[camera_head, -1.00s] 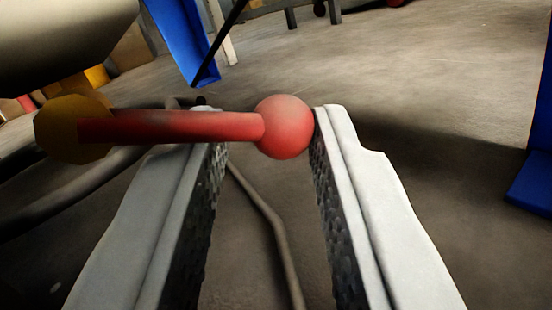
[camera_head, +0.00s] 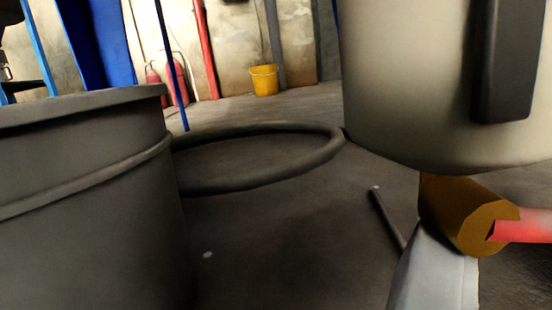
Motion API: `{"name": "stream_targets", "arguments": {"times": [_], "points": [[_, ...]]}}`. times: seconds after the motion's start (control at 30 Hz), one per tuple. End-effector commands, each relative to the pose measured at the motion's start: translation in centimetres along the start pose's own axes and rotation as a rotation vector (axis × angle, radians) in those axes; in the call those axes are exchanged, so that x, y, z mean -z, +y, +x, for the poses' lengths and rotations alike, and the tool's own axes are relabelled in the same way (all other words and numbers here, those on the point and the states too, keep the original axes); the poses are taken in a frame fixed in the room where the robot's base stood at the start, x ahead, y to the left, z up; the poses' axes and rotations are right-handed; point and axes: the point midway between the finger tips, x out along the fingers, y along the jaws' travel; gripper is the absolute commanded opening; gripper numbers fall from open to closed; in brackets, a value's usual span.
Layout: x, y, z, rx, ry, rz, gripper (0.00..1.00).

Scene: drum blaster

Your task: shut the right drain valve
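The drain valve has a brown-yellow body (camera_head: 462,215) under a pale metal vessel (camera_head: 440,90) at the right. Its red lever (camera_head: 525,226) points right, roughly level, and runs out of the picture. The lever's far end is out of view. A pale grey piece that looks like one finger of my gripper (camera_head: 437,275) stands just below the valve body, which covers its upper end. Whether they touch is unclear. The other finger is not visible, so the opening and anything between the fingers cannot be seen.
A large dark drum (camera_head: 90,210) fills the left side. A dark hose loop (camera_head: 260,185) lies on the floor between drum and vessel. A yellow bucket (camera_head: 264,80) and red extinguishers (camera_head: 177,85) stand by the back wall. Open floor shows in the middle.

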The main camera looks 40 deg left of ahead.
Motion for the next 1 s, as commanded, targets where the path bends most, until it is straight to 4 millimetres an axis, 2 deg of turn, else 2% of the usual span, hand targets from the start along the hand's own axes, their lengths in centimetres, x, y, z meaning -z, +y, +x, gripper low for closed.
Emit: {"name": "stream_targets", "arguments": {"times": [0.17,0.37,0.8,1.0], "points": [[-0.1,0.0,-0.3,-0.001,-0.001,0.0,0.51],[0.0,0.0,-2.5,-0.001,-0.002,0.0,0.51],[-0.1,-0.1,-11.4,0.001,-0.002,0.0,0.51],[0.0,-0.1,-14.9,0.001,0.0,0.0,0.51]]}}
